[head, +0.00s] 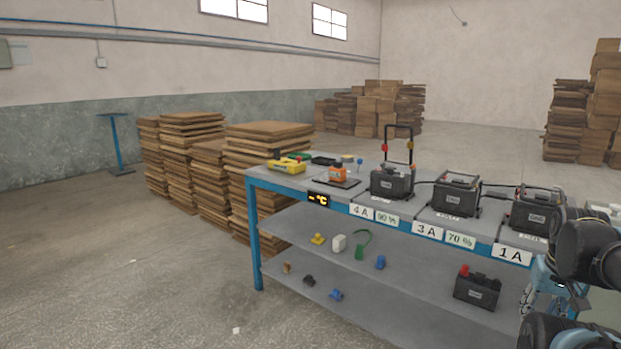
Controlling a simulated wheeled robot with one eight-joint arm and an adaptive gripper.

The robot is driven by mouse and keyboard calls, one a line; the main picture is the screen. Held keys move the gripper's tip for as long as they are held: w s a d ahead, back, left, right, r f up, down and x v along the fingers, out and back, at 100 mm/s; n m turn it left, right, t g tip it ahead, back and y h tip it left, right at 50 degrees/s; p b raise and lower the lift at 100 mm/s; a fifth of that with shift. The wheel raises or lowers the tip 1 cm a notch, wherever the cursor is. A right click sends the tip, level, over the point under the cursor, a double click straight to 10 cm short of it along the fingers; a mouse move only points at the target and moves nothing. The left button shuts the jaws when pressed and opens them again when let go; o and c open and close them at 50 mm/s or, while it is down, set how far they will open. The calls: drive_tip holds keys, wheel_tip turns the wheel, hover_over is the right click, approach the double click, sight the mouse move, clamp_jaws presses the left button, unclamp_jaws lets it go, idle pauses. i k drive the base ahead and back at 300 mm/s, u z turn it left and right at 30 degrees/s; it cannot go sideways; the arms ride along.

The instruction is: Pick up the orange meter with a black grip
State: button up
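The orange meter (338,172) sits on a dark mat (352,184) near the left end of the workbench top, left of the battery row. It is small here, and its black grip is hard to make out. Parts of my arm show at the right edge. What appears to be my gripper (553,296) is low at the right, by the front of the bench, far from the meter. It is partly covered by dark arm links, and its opening is unclear.
The blue-framed bench (254,235) has several batteries (392,181) with upright handles right of the meter. A yellow device (287,166) lies left of it. Small items and a battery (477,290) are on the lower shelf (400,295).

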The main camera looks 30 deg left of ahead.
sight(336, 173)
drive_tip(key=u, duration=1.25)
drive_tip(key=k, duration=1.3)
drive_tip(key=u, duration=0.6)
drive_tip(key=i, duration=2.05)
drive_tip(key=z, duration=0.75)
drive_tip(key=i, duration=0.5)
drive_tip(key=z, duration=0.25)
